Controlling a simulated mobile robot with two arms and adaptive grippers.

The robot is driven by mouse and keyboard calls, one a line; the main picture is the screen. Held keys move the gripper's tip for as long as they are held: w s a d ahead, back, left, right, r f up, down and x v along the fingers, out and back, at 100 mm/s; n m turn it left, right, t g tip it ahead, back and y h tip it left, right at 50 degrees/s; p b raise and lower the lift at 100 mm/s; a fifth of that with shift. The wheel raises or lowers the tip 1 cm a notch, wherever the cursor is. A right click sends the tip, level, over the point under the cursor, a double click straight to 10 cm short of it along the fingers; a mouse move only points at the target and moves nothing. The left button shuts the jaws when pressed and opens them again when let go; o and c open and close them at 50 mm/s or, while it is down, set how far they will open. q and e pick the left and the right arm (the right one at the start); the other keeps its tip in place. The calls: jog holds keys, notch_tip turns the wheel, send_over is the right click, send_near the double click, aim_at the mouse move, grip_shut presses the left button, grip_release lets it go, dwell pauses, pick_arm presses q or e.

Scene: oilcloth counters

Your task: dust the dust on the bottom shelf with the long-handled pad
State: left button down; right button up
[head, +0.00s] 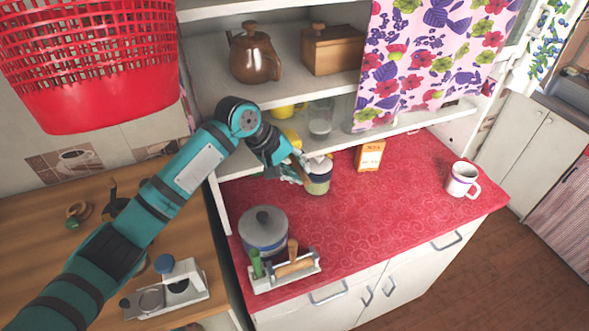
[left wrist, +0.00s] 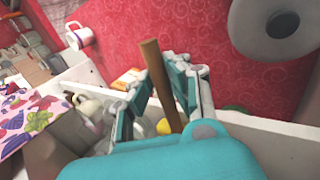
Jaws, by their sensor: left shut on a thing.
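My left gripper (head: 292,168) reaches in from the left, just in front of the bottom shelf (head: 420,122) and above the red counter. In the left wrist view my left gripper (left wrist: 172,85) is shut on a brown wooden handle (left wrist: 155,75), which stands between its fingers. I take this as the handle of the long-handled pad. The pad end is not clearly visible; a small yellow patch (left wrist: 163,126) shows near the handle's lower end, but I cannot tell what it is. No dust can be made out on the shelf. My right gripper is not in view.
A canister (head: 318,177), an orange box (head: 370,155), a pot (head: 264,230) and a mug (head: 461,180) stand on the red counter (head: 400,205).

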pick_arm(q)
jog(key=shift+r, duration=0.75)
jog(key=s+d, duration=0.4)
jog(key=s, duration=0.9)
jog(key=shift+s, duration=0.15)
jog(key=shift+d, duration=0.1)
